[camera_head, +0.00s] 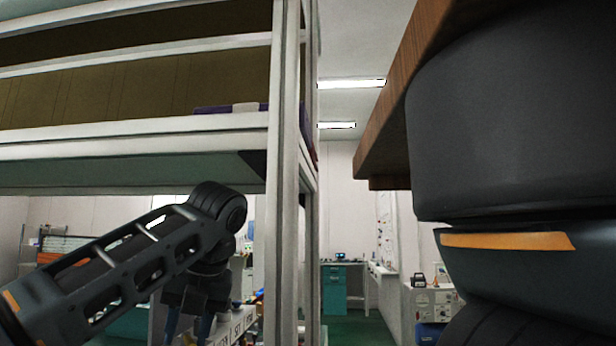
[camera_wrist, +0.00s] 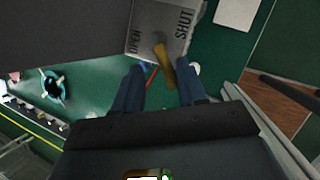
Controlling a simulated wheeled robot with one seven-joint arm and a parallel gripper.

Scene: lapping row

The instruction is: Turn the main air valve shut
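In the wrist view a grey plate (camera_wrist: 160,18) carries the words OPEN at its left and SHUT at its right. A brass-yellow valve lever (camera_wrist: 167,72) stands out in front of it, reaching from the plate's lower edge toward me. My gripper (camera_wrist: 160,68) is open, its two dark blue fingers apart. The lever shows between them, nearer the right finger; I cannot tell whether they touch.
A white-framed rack (camera_head: 285,180) stands close, its post just right of my arm. A brown wooden board (camera_head: 385,120) overhangs at upper right. A teal cabinet (camera_head: 334,290) stands far back. In the wrist view, green floor and a teal ring-shaped thing (camera_wrist: 53,87) show below left.

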